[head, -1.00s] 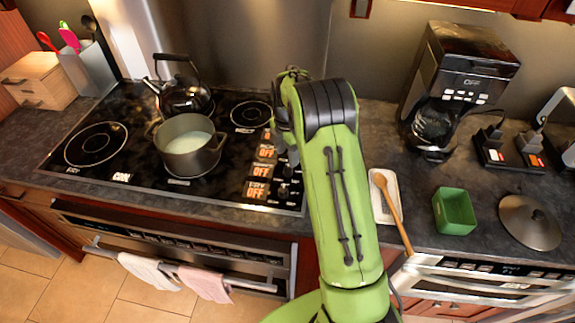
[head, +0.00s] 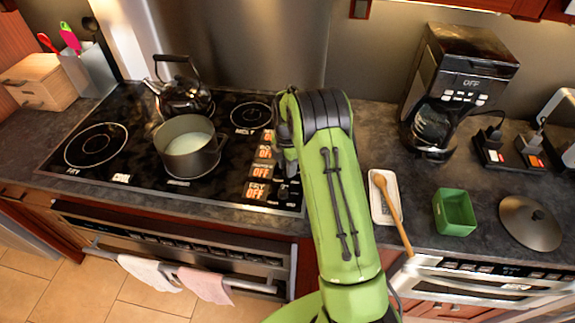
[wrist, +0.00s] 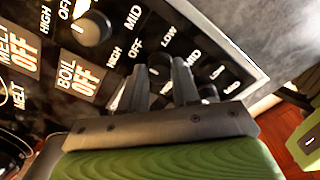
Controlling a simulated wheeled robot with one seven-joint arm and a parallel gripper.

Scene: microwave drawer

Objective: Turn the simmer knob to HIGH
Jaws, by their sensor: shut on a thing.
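The simmer knob (wrist: 159,62) is a small dark knob in the wrist view, third along the row of stove knobs. My gripper (wrist: 160,72) is shut on it, one finger on each side. The fingers hide most of the knob, so I cannot tell its exact angle. Printed HIGH, OFF, LOW and MID labels show around it. In the head view, my green arm reaches over the stove's right edge and hides the grip. The orange displays by the knobs, including the third one (head: 261,170), read OFF.
The boil knob (wrist: 94,28) and another knob (wrist: 208,92) sit close on either side of the grip. A pot with pale liquid (head: 187,150) and a kettle (head: 182,94) stand on the cooktop. A wooden spoon (head: 393,212) and a green box (head: 454,212) lie right of my arm.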

